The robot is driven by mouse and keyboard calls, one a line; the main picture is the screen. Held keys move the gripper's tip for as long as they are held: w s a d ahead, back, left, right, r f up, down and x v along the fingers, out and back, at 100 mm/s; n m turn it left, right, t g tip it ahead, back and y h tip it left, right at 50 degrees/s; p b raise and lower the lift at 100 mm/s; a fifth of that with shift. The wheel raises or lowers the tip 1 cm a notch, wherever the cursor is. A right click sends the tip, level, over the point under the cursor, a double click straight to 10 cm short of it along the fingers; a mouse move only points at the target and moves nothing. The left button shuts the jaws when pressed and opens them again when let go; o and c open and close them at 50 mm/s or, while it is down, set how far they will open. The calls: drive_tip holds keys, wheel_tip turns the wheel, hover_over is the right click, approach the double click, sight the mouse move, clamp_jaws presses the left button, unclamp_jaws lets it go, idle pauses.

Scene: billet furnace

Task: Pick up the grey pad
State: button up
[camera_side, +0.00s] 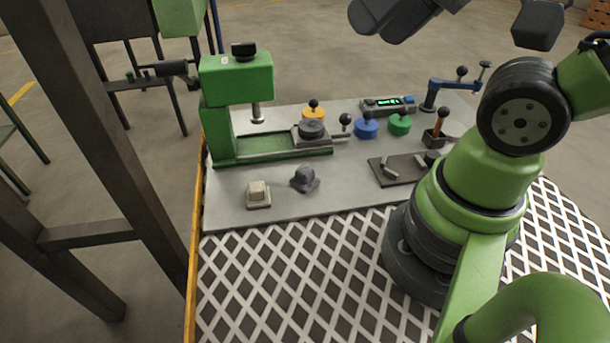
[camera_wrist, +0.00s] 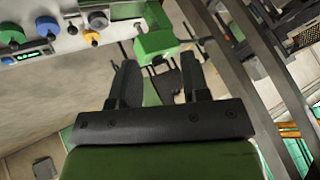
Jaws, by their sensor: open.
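The grey pad (camera_side: 304,178) is a small dark grey rounded piece on the front part of the worktable, right of a beige block on a base. It seems to rest on the bare surface with clear space around it. I cannot make it out in the wrist view. My gripper (camera_wrist: 159,62) shows in the wrist view with its two dark fingers apart and nothing between them. It is up in the air, away from the pad, and the fingers do not show clearly in the side view.
The beige block (camera_side: 257,193) stands close left of the pad. Behind is a green press (camera_side: 236,78) with its slide. Yellow (camera_side: 314,113), blue (camera_side: 366,127) and green (camera_side: 399,125) knobbed cups stand farther back. A dark plate (camera_side: 400,170) lies to the right.

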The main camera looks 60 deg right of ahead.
drive_tip(key=o, duration=0.4)
drive_tip(key=shift+c, duration=0.2)
drive_tip(key=n+g+h, duration=0.2)
drive_tip(key=g, duration=0.5)
hover_over(302, 167)
wheel_tip(302, 167, down, 24)
drive_tip(key=shift+r, duration=0.15)
drive_tip(key=shift+f, duration=2.85)
